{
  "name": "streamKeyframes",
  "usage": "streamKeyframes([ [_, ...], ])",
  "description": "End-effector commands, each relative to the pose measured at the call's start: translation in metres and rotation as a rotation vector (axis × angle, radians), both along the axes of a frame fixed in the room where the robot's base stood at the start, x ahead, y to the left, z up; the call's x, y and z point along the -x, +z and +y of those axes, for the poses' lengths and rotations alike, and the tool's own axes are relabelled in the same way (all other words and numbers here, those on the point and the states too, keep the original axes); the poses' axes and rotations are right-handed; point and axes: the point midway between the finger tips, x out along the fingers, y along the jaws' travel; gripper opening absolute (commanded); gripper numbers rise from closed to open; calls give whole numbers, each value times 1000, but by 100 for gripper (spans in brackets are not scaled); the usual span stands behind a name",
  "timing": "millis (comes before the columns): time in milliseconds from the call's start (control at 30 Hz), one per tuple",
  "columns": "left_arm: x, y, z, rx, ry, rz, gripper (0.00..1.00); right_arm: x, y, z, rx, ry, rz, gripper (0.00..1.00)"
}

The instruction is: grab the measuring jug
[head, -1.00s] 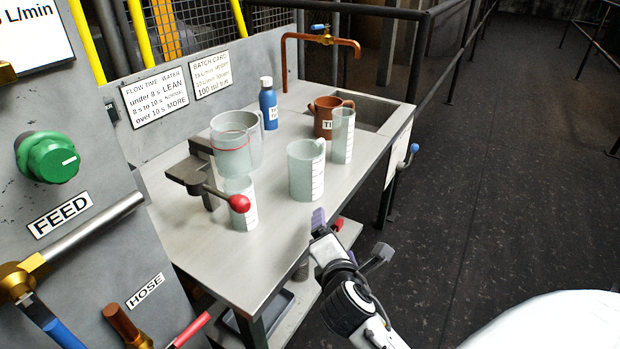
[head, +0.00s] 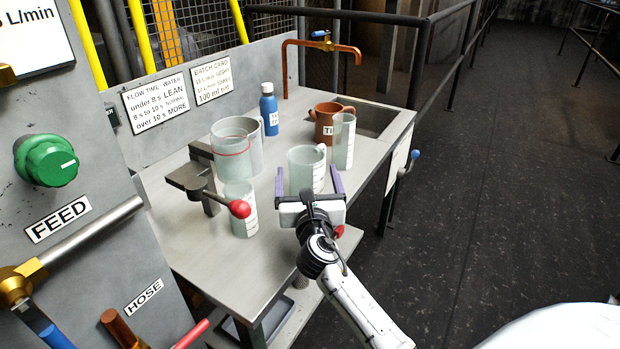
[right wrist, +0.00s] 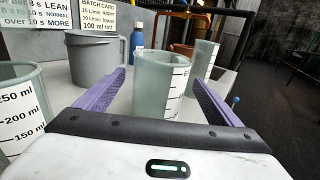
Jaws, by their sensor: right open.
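The measuring jug (head: 306,165) is a translucent pale green vessel with a handle and scale marks, upright on the grey metal bench. My right gripper (head: 308,184) is open at its near side, with purple fingers pointing toward it. In the right wrist view the jug (right wrist: 160,88) stands between the lines of the two fingers (right wrist: 160,82), with a gap visible on the left. I cannot tell whether the fingertips reach around it. The gripper hides the jug's lower part in the head view. My left gripper is not in view.
A tall clear cylinder (head: 343,142) and a brown jug (head: 325,122) stand behind right. A larger grey-green jug (head: 250,138), a blue bottle (head: 269,110), a stand with a red-knobbed lever (head: 239,209) and a marked beaker (head: 243,224) stand to the left. The bench front (head: 235,275) is bare.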

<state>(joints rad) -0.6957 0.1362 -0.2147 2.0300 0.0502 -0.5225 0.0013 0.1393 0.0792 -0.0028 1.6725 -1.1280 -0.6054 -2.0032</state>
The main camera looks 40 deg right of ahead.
Motion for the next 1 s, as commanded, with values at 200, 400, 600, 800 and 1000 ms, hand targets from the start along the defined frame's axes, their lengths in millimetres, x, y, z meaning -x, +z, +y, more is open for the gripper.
streamKeyframes([
  [200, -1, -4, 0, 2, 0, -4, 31, -28, -1, -17, 1, -1, -1, 88],
  [400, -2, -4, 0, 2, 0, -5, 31, -33, 0, -20, 0, 1, 0, 88],
  [600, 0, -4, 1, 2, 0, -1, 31, -32, 0, -20, -1, 1, -1, 73],
  [800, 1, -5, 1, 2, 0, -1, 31, -32, 0, -20, 0, 1, -1, 41],
  [1000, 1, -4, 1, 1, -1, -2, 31, -32, 1, -20, 0, 1, -1, 41],
])
